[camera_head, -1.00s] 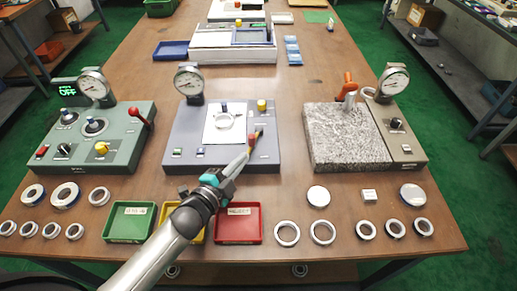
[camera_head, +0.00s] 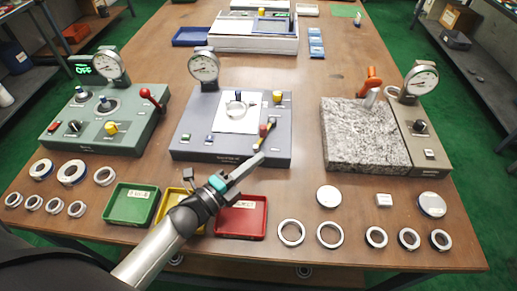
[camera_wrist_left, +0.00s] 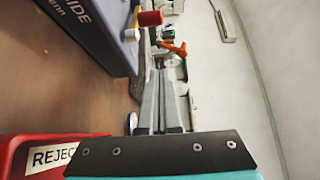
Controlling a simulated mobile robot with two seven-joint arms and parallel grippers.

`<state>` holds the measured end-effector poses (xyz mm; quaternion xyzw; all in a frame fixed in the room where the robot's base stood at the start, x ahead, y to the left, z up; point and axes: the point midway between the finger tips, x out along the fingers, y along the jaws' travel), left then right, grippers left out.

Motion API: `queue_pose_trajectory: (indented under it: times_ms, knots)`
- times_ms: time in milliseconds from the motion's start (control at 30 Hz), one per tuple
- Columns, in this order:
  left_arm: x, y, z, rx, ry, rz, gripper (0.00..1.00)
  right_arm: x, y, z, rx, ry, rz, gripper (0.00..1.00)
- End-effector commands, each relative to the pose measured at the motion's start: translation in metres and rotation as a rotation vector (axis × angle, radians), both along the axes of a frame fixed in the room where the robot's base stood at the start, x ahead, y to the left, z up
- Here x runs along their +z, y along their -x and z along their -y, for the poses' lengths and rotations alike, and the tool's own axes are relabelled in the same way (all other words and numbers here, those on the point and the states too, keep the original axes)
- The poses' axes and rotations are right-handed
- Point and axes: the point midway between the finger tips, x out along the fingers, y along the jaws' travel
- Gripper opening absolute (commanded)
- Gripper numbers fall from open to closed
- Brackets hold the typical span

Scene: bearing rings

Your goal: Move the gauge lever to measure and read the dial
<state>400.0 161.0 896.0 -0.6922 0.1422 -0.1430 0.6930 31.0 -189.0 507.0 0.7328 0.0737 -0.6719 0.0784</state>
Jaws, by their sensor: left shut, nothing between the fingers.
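The middle gauge station (camera_head: 190,148) is a blue-grey box with a dial gauge (camera_head: 204,66) at its back left. A short lever with a red knob (camera_head: 264,130) stands at the station's right front; the red knob also shows at the top of the left wrist view (camera_wrist_left: 150,18). My left gripper (camera_head: 261,158) is shut and empty, just in front of the lever near the station's front edge, apart from the knob. The dial's reading is too small to tell. My right gripper is out of view.
A green station (camera_head: 100,135) with a red-knobbed lever stands left. A granite block (camera_head: 360,150) with a second gauge (camera_head: 421,78) stands right. Green (camera_head: 130,220), yellow and red (camera_head: 241,232) trays lie in front, the yellow one partly behind my arm. Several rings lie along the front.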

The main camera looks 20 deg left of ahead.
Motion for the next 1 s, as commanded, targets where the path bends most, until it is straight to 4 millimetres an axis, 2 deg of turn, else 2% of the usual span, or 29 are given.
queue_pose_trajectory:
  times_ms: [567,800,1000]
  knots:
    - [0.0,-0.085,0.036,0.0,0.002,0.001,0.0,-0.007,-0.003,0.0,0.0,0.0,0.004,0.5]
    - [-0.001,-0.087,0.004,0.0,-0.003,-0.001,0.0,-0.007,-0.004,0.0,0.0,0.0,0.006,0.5]
    - [0.0,-0.087,-0.004,0.0,0.001,-0.002,0.0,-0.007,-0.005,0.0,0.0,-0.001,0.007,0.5]
